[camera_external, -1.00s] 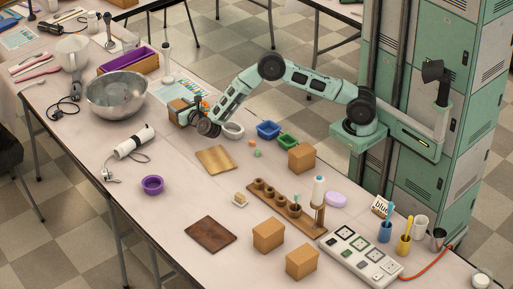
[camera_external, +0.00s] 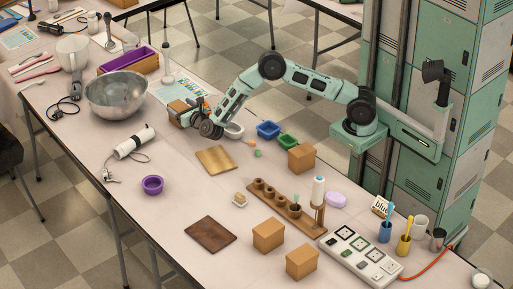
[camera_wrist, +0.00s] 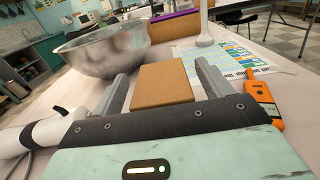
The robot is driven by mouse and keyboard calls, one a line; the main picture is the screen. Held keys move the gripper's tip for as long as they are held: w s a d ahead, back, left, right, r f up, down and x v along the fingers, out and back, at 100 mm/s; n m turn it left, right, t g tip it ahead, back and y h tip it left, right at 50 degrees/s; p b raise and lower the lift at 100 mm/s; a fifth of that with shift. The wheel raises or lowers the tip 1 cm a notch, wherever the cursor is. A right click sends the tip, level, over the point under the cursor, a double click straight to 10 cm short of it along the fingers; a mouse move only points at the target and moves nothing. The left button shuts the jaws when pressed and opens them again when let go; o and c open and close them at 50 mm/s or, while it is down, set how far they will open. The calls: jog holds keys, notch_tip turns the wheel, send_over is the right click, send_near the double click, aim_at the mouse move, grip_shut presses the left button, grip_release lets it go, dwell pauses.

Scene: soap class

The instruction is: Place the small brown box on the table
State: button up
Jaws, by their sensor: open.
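A small brown box (camera_external: 177,107) stands on the table (camera_external: 115,185) at the far end of my arm, partly hidden by my gripper. In the wrist view the box (camera_wrist: 162,84) sits between my two grey fingers, with a visible gap to the right finger; contact on the left side is hard to tell. My gripper (camera_wrist: 161,72) is open around it, low over the table; in the external view it (camera_external: 186,116) reaches to the box from the right.
A metal bowl (camera_external: 115,95) is left of the box, with a purple tray (camera_external: 128,60) and printed sheet (camera_external: 172,87) behind. An orange device (camera_wrist: 263,98) lies close to the right finger. A wooden board (camera_external: 216,160) lies in front; bare table surrounds it.

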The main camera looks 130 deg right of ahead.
jog(key=a, duration=1)
jog(key=shift+a, duration=0.25)
